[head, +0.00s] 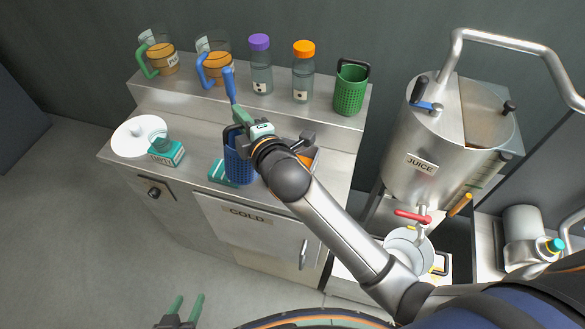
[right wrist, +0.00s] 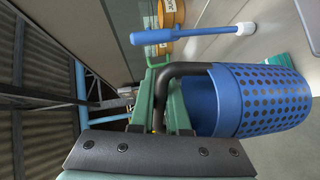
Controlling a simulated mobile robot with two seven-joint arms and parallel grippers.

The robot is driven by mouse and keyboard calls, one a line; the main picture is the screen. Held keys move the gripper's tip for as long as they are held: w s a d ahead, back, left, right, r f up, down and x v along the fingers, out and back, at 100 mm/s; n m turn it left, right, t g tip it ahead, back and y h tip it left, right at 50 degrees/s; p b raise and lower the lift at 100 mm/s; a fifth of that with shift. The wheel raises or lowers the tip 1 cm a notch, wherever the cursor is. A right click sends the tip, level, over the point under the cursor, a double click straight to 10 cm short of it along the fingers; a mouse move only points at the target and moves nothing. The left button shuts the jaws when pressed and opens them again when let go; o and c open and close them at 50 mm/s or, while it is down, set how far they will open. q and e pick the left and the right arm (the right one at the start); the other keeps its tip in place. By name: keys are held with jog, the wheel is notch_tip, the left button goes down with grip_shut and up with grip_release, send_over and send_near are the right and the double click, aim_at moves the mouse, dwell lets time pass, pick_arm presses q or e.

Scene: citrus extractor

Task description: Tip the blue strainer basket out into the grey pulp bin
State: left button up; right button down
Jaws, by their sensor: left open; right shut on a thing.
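The blue strainer basket (head: 238,166) is over the front of the steel counter, roughly upright, its black loop handle (right wrist: 190,69) at the top. My right gripper (head: 240,128) is shut on that handle, with green fingers (right wrist: 163,95) on either side of it in the right wrist view. Whether the basket touches the counter cannot be told, and its contents are hidden. My left gripper (head: 181,312) is open and empty, low over the floor at the bottom edge. No bin marked for pulp is identifiable; a pale grey bucket (head: 397,240) stands under the juice tap.
Two jugs (head: 162,57), two capped bottles (head: 260,66) and a green basket (head: 350,88) stand on the raised shelf. A blue rod (head: 230,86) is close behind my right gripper. A teal box (head: 166,153) and white disc sit left. The steel juice tank (head: 432,135) stands right.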

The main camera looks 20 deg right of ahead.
notch_tip(320, 180, up, 6)
jog(key=shift+f, duration=0.2)
jog(key=shift+s, duration=0.1)
dwell(0.3)
